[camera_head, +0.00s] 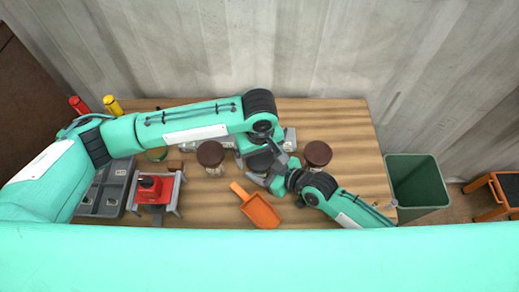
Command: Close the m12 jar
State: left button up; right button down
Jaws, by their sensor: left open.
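Two jars with dark brown lids stand on the wooden table: one left of centre (211,156), one right of centre (317,155). A dark round top (260,161) sits between them, partly covered by my grippers. I cannot tell which of these is the m12 jar. My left gripper (262,152) hangs over the dark round top, fingers open. My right gripper (265,179) reaches in from the right and is close beside the same dark top. Its fingers overlap the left hand, so its opening and any contact are unclear.
An orange scoop (260,211) lies at the table's front. A red device (154,190) on a grey stand and a grey tray (104,190) are at the left. Red (78,105) and yellow (112,104) bottles stand at the back left. A green bin (417,182) stands off the right edge.

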pick_arm(q)
jog(key=c, duration=1.1)
jog(key=shift+m, duration=1.8)
jog(key=o, duration=1.1)
jog(key=shift+r, duration=2.3)
